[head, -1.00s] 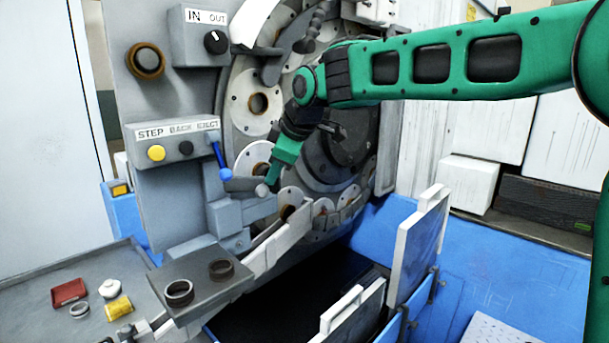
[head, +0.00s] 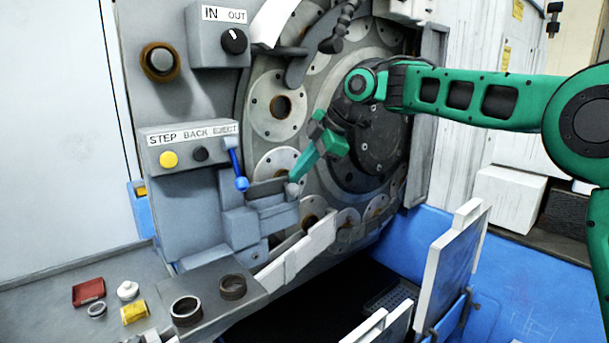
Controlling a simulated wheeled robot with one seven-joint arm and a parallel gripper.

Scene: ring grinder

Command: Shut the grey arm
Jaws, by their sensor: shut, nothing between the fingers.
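The grey arm (head: 268,187) is a short bar on the grey block (head: 240,225) at the lower left of the large round disc face. It lies low along the top of the block, and its rounded end (head: 293,189) points right. My gripper (head: 297,178) is shut and empty, with its green fingers pointing down and left. The fingertips are at the arm's rounded end; I cannot tell whether they touch it. The fingers hide a little of the disc behind them.
A blue lever (head: 238,170) hangs just left of the arm, under the STEP, BACK, EJECT panel (head: 190,145). A grey ledge with two dark rings (head: 232,287) is below. White-edged flaps (head: 455,265) stand at lower right. Open space lies right of my gripper.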

